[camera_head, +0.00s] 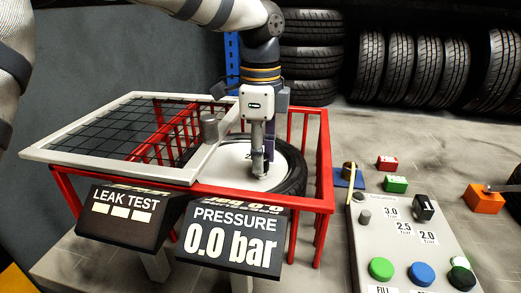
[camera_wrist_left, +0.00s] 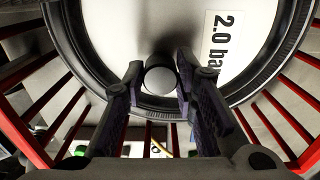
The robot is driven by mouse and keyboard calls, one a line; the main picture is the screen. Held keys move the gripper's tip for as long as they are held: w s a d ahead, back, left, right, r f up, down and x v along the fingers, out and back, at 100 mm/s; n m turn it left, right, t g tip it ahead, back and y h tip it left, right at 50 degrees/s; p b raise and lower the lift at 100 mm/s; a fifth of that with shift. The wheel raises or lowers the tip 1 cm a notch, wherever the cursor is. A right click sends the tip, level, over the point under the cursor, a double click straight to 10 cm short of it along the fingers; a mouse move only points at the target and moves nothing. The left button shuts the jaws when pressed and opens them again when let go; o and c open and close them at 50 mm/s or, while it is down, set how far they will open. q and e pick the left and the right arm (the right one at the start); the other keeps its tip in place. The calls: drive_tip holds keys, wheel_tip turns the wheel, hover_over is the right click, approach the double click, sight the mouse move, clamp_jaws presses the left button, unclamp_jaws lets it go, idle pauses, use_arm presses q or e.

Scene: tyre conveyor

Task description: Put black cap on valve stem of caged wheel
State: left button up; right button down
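The caged wheel lies flat inside the red cage, its white disc (camera_head: 235,166) and black tyre (camera_head: 292,178) showing. My left gripper (camera_head: 258,172) points straight down into the cage over the front right of the disc. In the left wrist view its fingers (camera_wrist_left: 160,82) stand close on both sides of a round piece with a grey-lit top and dark edge, which looks like the cap (camera_wrist_left: 160,80). It sits near the rim's edge. The valve stem is hidden under it, so I cannot tell whether they touch. My right gripper is not in view.
The red cage rail (camera_head: 318,170) and the grey-framed mesh lid (camera_head: 105,168) border the gripper. A pressure display (camera_head: 232,240) reads 0.0 bar. A control panel (camera_head: 400,245) with coloured buttons stands at the right, with small coloured blocks beyond it. Tyres line the back.

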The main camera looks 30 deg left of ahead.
use_arm(q)
drive_tip(key=o, duration=0.3)
wheel_tip(320, 180, up, 12)
drive_tip(key=shift+f, duration=0.1)
